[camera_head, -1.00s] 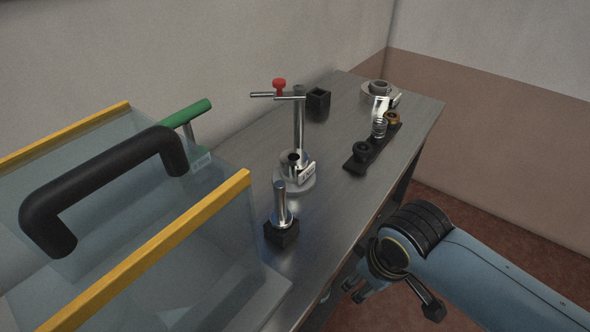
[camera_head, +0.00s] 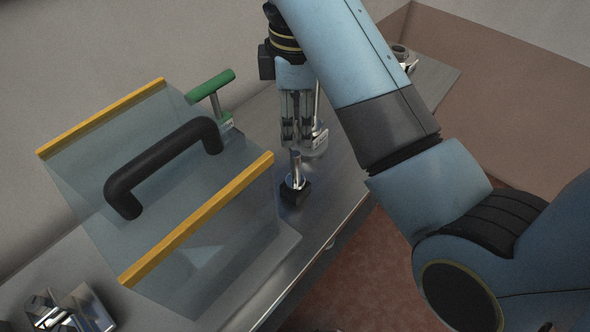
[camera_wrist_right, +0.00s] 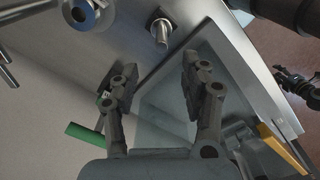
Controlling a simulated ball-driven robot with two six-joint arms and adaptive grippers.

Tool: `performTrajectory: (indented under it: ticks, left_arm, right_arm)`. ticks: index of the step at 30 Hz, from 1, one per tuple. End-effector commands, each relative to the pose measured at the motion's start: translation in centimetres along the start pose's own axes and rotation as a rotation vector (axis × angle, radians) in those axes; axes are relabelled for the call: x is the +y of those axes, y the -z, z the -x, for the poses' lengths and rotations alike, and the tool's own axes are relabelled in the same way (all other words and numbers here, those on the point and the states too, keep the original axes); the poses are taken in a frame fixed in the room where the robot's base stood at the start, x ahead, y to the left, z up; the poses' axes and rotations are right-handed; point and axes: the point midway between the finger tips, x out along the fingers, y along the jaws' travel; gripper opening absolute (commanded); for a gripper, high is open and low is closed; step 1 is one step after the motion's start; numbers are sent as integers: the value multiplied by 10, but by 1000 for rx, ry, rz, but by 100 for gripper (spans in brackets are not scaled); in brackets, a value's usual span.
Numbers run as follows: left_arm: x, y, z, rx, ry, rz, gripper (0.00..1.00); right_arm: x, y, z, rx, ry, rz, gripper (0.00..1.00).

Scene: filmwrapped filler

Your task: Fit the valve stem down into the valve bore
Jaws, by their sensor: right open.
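A shiny metal stem, which I take for the valve stem (camera_head: 296,167), stands upright in a black square block (camera_head: 294,192); it also shows in the right wrist view (camera_wrist_right: 162,35). My right gripper (camera_head: 297,143) points down just above and beside the stem's top in the head view. Its fingers (camera_wrist_right: 155,75) are apart and empty in the wrist view. A round-based metal body, probably with the valve bore (camera_head: 318,142), stands behind the gripper and is partly hidden; its ring shows in the wrist view (camera_wrist_right: 82,13). My left gripper cannot be made out.
A clear guard with yellow edges (camera_head: 205,215) and a black handle (camera_head: 160,163) stands left of the stem. A green T-handle (camera_head: 211,86) is behind it. A shiny metal piece (camera_head: 65,310) lies at bottom left. My right arm hides much of the table's far part.

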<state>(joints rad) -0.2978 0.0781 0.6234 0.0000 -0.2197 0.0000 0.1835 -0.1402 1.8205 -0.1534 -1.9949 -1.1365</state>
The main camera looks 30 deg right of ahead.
Motion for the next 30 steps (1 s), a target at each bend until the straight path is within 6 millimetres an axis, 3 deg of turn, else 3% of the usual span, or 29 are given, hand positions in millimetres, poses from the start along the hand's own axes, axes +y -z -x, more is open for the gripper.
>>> performTrajectory:
  ticks: [22,30]
  left_arm:
    - [-2,-3,15,-7,1,-1,40]
    - [-2,-3,15,-7,1,-1,40]
  right_arm:
    - [-2,1,-96,-3,10,24,46]
    - [-2,1,-104,-1,7,23,46]
